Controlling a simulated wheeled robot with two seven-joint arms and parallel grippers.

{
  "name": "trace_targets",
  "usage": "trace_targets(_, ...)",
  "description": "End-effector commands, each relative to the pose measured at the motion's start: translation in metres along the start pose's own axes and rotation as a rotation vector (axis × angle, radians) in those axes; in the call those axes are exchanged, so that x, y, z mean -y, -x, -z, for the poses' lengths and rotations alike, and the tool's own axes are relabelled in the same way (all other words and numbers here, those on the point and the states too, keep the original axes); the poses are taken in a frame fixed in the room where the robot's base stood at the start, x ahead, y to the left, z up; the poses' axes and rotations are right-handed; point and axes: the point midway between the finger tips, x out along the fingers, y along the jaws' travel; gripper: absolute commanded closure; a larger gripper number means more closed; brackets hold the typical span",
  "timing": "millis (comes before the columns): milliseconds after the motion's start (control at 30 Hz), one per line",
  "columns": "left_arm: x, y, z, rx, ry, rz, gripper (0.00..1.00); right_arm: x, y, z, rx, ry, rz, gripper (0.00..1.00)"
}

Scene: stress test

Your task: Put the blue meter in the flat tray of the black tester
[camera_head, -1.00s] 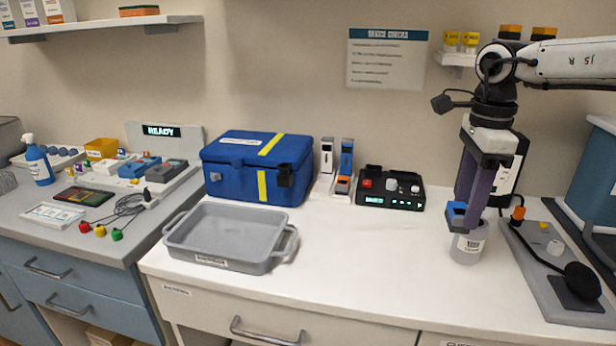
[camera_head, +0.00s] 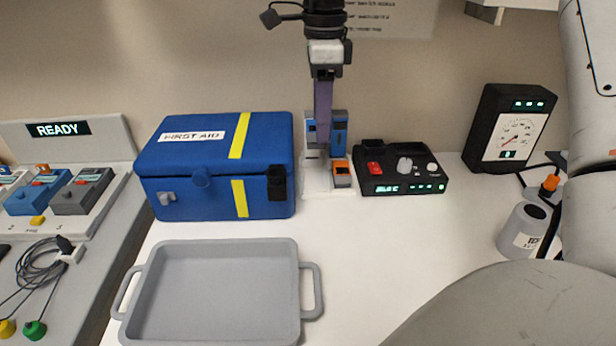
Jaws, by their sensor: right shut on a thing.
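My right gripper (camera_head: 322,136) hangs from above in the middle of the view, fingers pointing down. It is shut on a small blue block with a pale face, the blue meter (camera_head: 310,128), mostly hidden behind the fingers. It overlaps the small white stand, so its exact height and distance are unclear. The black tester (camera_head: 402,188) sits on the bench just right of the gripper. It has a red button, pale knobs, a lit green display and a dark raised part at its back left. My left gripper is not in view.
A blue first aid box (camera_head: 190,190) stands left of the white stand (camera_head: 318,186), which bears a blue and orange device. A grey tray (camera_head: 292,280) lies in front. A black gauge box (camera_head: 490,143) and a grey jar (camera_head: 515,235) are right. The bench before the tester is clear.

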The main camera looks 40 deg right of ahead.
Motion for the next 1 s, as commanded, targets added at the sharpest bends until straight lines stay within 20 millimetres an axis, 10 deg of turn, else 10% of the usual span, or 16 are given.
trace_targets(1000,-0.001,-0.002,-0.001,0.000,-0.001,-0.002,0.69,0.000,-0.096,0.001,0.000,0.000,0.000,0.76)
